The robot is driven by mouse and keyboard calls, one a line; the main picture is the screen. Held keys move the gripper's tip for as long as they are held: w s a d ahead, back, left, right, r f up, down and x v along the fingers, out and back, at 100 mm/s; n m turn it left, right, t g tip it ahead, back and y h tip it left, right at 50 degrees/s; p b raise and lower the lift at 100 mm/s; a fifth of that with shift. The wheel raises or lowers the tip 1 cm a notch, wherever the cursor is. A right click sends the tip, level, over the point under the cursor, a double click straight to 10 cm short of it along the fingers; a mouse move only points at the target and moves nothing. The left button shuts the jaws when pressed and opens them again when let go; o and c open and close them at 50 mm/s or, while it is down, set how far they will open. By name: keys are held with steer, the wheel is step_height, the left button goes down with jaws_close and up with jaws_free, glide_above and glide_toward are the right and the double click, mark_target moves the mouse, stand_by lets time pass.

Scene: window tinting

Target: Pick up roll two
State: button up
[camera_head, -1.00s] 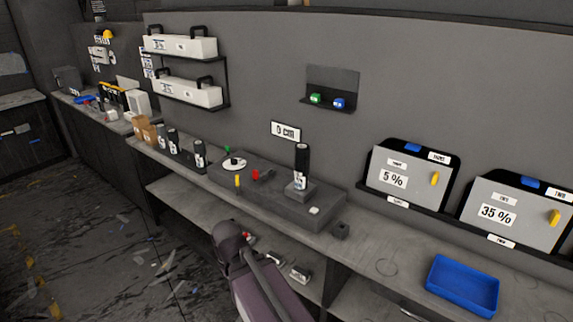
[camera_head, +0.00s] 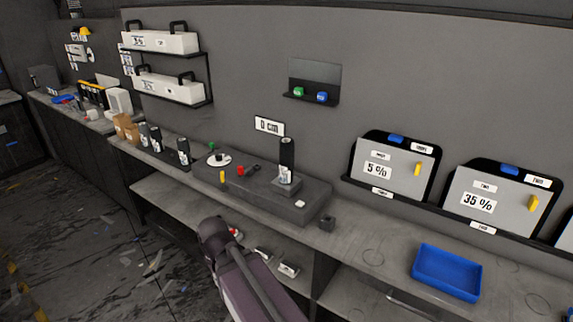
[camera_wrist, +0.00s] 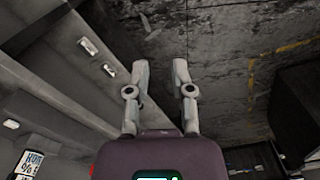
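Several dark rolls with white labels stand upright on the workbench. A group of them (camera_head: 183,152) is at the left in a dark holder, and one more roll (camera_head: 287,160) stands on a raised grey block further right. The labels are too small to read, so I cannot tell which is roll two. My gripper (camera_wrist: 160,68) is open and empty in the wrist view, over the floor, with no roll near its fingers. In the head view only my arm shows, in front of the bench; the gripper itself is hidden.
A blue tray (camera_head: 446,272) sits on the bench at the right. Panels marked 5 % (camera_head: 394,176) and 35 % (camera_head: 492,207) lean behind it. White boxes (camera_head: 160,41) rest on a wall rack. A lower shelf (camera_head: 170,207) runs under the bench. The floor at left carries scraps.

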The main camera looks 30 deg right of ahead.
steer(key=o, duration=0.7)
steer(key=shift+w+d+f+m+t+h+b, duration=0.15)
steer(key=shift+w+d+m+h, duration=0.05)
steer(key=shift+w+d, duration=0.3)
steer(key=shift+w+d+f+m+t+h+b, duration=0.1)
steer(key=shift+w+d+m+t+h+b, duration=0.1)
steer(key=shift+w+d, duration=0.25)
steer(key=shift+c, duration=0.2)
steer(key=shift+w+d+f+m+h, duration=0.1)
steer(key=shift+w+d+m+h, duration=0.2)
steer(key=shift+d, duration=0.25)
steer(key=shift+w+d+f+m+h, duration=0.1)
steer(key=shift+w+d+m, duration=0.1)
steer(key=shift+w+d, duration=0.3)
steer(key=shift+w+d+r+m+t+h+b, duration=1.55)
steer(key=shift+w+d, duration=2)
steer(key=shift+d, duration=1.35)
steer(key=shift+w+d+r+m+t+h+b, duration=1.05)
steer(key=shift+w+d+r+t+h+b, duration=0.9)
steer(key=shift+w+d, duration=2.25)
steer(key=shift+w+d+r+m+t+h+b, duration=1.2)
steer(key=shift+w+d+t+h, duration=1.4)
steer(key=shift+d, duration=2.95)
steer(key=shift+w+r+g, duration=0.25)
steer(key=shift+w+g, duration=0.05)
steer(key=shift+g, duration=0.25)
